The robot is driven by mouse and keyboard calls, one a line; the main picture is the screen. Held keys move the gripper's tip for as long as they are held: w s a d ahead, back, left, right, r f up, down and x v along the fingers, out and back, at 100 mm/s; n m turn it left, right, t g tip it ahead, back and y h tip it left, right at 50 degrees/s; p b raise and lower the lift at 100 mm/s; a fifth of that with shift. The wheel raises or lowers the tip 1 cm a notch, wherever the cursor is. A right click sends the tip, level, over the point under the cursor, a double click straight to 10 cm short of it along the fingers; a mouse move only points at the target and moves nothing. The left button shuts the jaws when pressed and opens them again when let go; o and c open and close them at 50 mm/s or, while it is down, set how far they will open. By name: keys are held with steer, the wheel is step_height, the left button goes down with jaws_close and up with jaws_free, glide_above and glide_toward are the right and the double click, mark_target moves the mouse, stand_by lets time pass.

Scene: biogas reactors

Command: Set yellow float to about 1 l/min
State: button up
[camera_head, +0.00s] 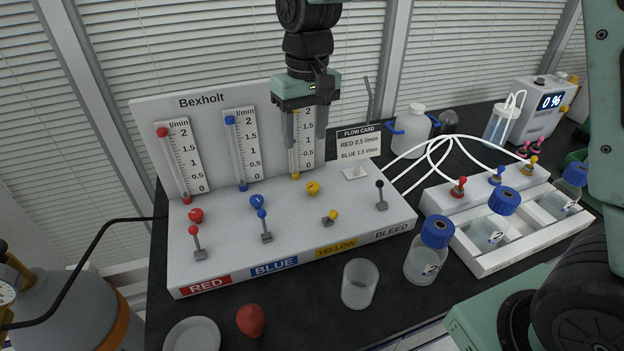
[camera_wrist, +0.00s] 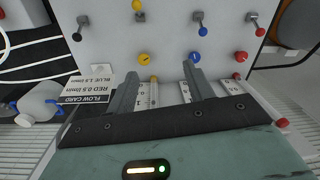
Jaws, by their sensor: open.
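The yellow flow tube (camera_head: 295,150) stands at the right of the three scales on the white Bexholt panel. A yellow bead shows at its bottom end; I cannot tell whether this is the float or an end fitting. The yellow knob (camera_head: 312,188) sits just below, and also shows in the wrist view (camera_wrist: 144,58). The yellow lever (camera_head: 331,216) stands in front of it, at a different angle from the blue lever. My gripper (camera_head: 305,147) is open and empty, pointing down in front of the yellow scale and hiding part of it. Its fingers (camera_wrist: 160,72) are apart, above the knob.
Red knob (camera_head: 196,215), blue knob (camera_head: 256,201), their levers and a black bleed lever (camera_head: 380,195) share the panel. A flow card (camera_head: 358,145) stands right of the yellow scale. A beaker (camera_head: 359,284), bottle (camera_head: 428,252) and red bulb (camera_head: 250,320) stand in front.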

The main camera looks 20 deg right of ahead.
steer(key=m, duration=0.1)
glide_toward(313, 185)
steer(key=shift+h, duration=0.3)
steer(key=f+p, duration=0.1)
steer(key=f, duration=0.1)
steer(key=f+p, duration=0.1)
steer(key=f, duration=0.5)
steer(key=shift+a+f+p, duration=0.25)
steer(key=shift+p, duration=0.15)
steer(key=c, duration=1)
